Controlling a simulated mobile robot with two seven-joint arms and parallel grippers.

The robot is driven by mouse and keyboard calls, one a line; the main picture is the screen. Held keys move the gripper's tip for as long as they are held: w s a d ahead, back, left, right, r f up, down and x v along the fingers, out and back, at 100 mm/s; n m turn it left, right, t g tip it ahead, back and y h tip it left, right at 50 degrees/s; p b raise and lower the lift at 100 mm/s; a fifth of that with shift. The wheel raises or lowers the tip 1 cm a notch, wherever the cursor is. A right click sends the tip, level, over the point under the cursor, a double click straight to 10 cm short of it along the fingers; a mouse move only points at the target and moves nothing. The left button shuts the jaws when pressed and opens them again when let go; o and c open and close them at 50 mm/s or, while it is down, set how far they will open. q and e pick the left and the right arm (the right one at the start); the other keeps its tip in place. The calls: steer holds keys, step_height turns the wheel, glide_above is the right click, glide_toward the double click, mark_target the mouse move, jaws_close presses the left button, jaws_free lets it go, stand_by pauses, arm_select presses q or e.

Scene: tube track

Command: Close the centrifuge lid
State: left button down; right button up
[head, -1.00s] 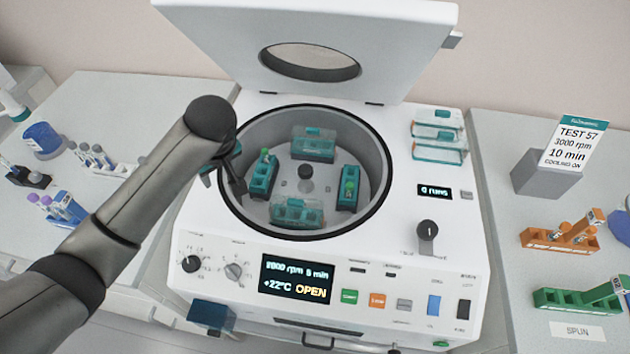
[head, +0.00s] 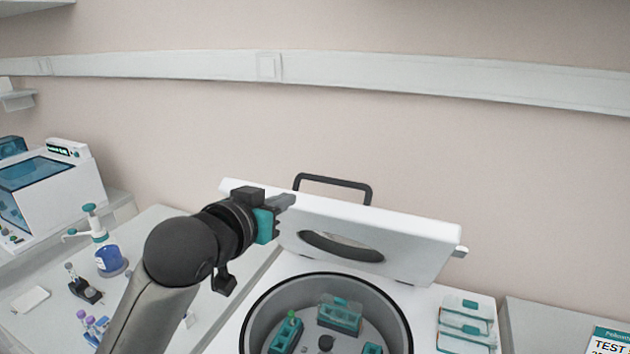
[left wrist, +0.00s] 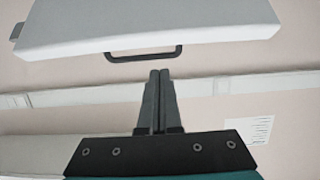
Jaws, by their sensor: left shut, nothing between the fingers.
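The centrifuge lid (head: 400,243) stands raised and open behind the bowl in the head view, white with an oval window and a black handle (head: 335,181) on its top edge. The centrifuge bowl (head: 258,312) is uncovered, with teal tube holders inside. My left gripper (head: 288,201) is shut and empty, in front of the lid's upper left part in the head view. In the left wrist view the closed fingers (left wrist: 160,75) point toward the lid (left wrist: 150,27) and its handle (left wrist: 145,55), with the handle just beyond the tips. Contact cannot be told. My right gripper is not in view.
Teal racks (head: 466,322) sit on the centrifuge's right side. A white device (head: 50,190) is at far left. A wall rail (head: 400,85) runs behind; the air above the lid is clear.

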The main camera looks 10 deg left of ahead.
mark_target(306, 200)
arm_select(q)
steer(key=p+x, duration=0.1)
steer(key=x, duration=0.7)
steer(key=shift+w, duration=0.35)
steer(key=shift+w+d+f, duration=0.15)
steer(key=shift+w+f, duration=0.1)
steer(key=shift+w, duration=0.35)
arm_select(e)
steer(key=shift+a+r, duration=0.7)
